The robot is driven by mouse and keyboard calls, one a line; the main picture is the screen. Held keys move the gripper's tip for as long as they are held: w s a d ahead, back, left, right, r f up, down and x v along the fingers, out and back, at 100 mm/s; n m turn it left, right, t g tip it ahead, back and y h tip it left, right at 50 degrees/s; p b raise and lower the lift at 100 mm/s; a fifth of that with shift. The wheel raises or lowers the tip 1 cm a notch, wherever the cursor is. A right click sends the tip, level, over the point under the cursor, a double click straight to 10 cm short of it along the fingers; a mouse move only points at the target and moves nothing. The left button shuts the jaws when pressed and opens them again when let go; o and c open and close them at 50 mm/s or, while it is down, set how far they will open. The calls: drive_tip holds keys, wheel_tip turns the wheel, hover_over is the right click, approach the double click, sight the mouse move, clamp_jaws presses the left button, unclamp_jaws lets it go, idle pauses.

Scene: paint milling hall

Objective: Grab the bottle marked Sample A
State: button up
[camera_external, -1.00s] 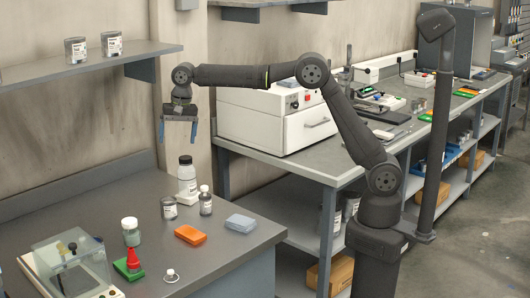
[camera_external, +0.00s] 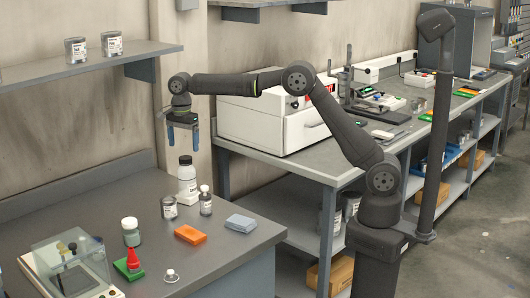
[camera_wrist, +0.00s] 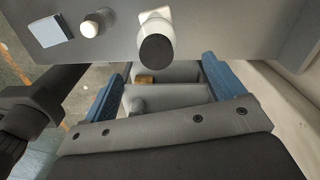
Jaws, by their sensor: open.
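The bottle marked Sample A cannot be singled out, because the labels are too small to read. A tall white bottle with a dark cap (camera_external: 187,182) stands upright on the near bench. In the wrist view this bottle (camera_wrist: 155,22) shows beyond the fingertips, cap towards the camera. A squat labelled jar (camera_external: 169,208) stands in front to the left. My gripper (camera_external: 183,138) is open and empty, blue fingers down, above the tall bottle; the fingers (camera_wrist: 163,68) also show in the wrist view.
A greenish jar (camera_external: 131,234), a red cone on a green base (camera_external: 133,262), an orange block (camera_external: 190,234) and a grey-blue block (camera_external: 240,223) share the bench. A clear-covered balance (camera_external: 70,265) stands front left. A wall shelf (camera_external: 90,66) holds two cans.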

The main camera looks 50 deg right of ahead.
sight(185, 157)
wheel_tip(185, 157, down, 4)
drive_tip(key=shift+r, duration=0.25)
drive_tip(key=shift+s+f, duration=0.15)
drive_tip(key=shift+f, duration=1.2)
drive_tip(key=shift+s+f, duration=0.1)
drive_tip(key=shift+f, duration=1.25)
drive_tip(key=c, duration=1.3)
drive_tip(key=shift+r, duration=0.15)
